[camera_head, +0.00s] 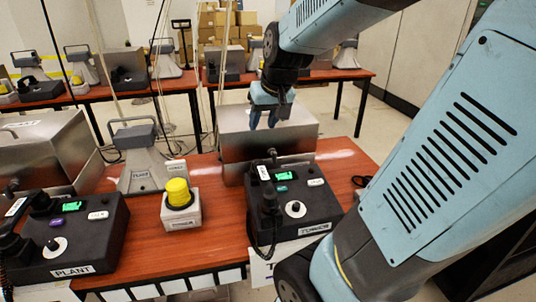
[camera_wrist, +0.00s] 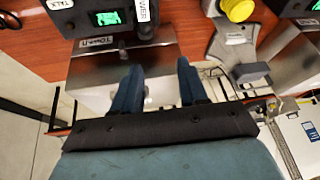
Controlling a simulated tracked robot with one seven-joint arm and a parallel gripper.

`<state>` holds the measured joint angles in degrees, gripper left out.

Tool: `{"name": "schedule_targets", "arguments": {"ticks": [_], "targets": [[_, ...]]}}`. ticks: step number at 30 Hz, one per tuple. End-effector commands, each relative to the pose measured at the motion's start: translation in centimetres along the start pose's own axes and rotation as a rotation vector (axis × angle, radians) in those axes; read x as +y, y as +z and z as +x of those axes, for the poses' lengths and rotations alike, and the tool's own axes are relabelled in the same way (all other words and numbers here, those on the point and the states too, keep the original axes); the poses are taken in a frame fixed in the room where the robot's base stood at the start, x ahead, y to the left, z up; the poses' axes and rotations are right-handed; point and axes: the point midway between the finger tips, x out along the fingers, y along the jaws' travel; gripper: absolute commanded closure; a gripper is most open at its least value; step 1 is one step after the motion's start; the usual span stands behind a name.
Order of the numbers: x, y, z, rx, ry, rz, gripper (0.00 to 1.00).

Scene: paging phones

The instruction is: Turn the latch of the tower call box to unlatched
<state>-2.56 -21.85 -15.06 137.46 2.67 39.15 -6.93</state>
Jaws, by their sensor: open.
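A steel box (camera_head: 245,152) stands behind the black tower phone (camera_head: 322,200) on the table. In the wrist view the steel box (camera_wrist: 85,72) carries a tag that seems to read TOWER. The phone has a lit green screen, a handset at its left and a white round dial. My gripper (camera_head: 263,124) hangs fingers-down over the steel box, its two blue fingers apart and empty. In the wrist view my gripper (camera_wrist: 159,65) points toward the box's far edge.
A yellow-topped button box (camera_head: 178,203) and a grey handled stand (camera_head: 138,165) are left of the steel box. The plant phone (camera_head: 112,218) and another steel box (camera_head: 55,150) are further left. More tables with similar gear stand behind. Bare tabletop (camera_head: 345,165) shows at the right.

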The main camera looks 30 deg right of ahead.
Motion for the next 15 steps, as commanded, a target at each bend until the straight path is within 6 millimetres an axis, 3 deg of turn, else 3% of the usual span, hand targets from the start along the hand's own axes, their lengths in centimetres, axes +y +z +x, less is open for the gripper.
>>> {"name": "schedule_targets", "arguments": {"ticks": [9,15], "targets": [[6.2,-4.4,7.8,-0.032,0.078,0.085,0.57],[9.1,-5.6,10.8,-0.039,0.128,0.111,0.57]]}}
